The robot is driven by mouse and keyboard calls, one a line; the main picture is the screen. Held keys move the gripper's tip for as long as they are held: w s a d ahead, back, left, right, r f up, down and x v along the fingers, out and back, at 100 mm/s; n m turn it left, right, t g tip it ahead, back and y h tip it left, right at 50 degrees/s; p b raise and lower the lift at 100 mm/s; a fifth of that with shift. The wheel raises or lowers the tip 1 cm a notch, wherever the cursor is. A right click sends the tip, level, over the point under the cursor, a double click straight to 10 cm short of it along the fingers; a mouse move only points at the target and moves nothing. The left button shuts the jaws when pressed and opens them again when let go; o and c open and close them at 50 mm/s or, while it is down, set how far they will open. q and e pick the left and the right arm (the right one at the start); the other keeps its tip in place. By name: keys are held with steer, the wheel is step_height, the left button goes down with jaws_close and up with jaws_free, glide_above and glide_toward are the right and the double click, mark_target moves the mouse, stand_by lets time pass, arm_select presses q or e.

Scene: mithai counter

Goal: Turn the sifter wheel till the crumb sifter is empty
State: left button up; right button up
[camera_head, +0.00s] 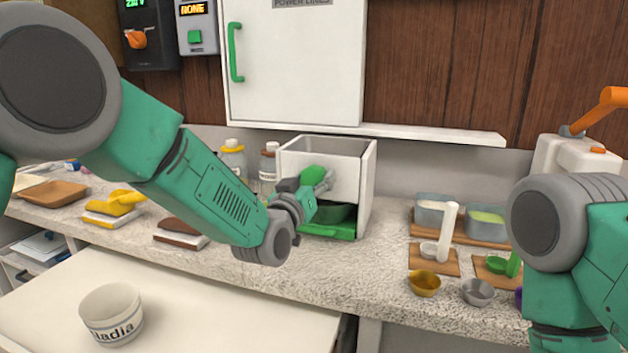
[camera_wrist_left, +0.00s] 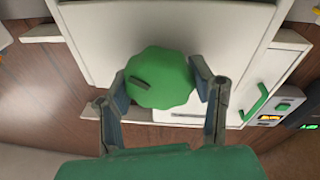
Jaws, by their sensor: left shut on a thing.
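The crumb sifter (camera_head: 364,185) is a white open-topped box at the back middle of the counter. Its inside looks grey, and I cannot tell whether crumbs lie in it. The green sifter wheel (camera_head: 313,174) is on its front face; in the left wrist view the wheel (camera_wrist_left: 160,78) shows a lobed rim and a dark mark. My left gripper (camera_head: 318,188) is shut on the wheel, with one finger on each side (camera_wrist_left: 162,88). A green tray (camera_head: 340,231) sits at the sifter's foot, partly hidden by my gripper. My right arm shows at the right, but its gripper is out of view.
Bottles (camera_head: 233,160) stand left of the sifter. A white cupboard (camera_head: 292,65) and shelf (camera_head: 430,132) hang above. Containers (camera_head: 485,220), scoops and small bowls (camera_head: 424,283) lie at the right. A white bowl (camera_head: 111,314) stands at the front left.

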arm_select(q)
steer(key=shift+s+d+f, duration=0.1)
steer(key=shift+s+f, duration=0.05)
steer(key=shift+f, duration=0.4)
steer(key=o, duration=1.2)
steer(key=shift+r, duration=0.2)
steer(key=v, duration=1.1)
steer(key=shift+s, duration=0.3)
steer(key=shift+f, duration=0.1)
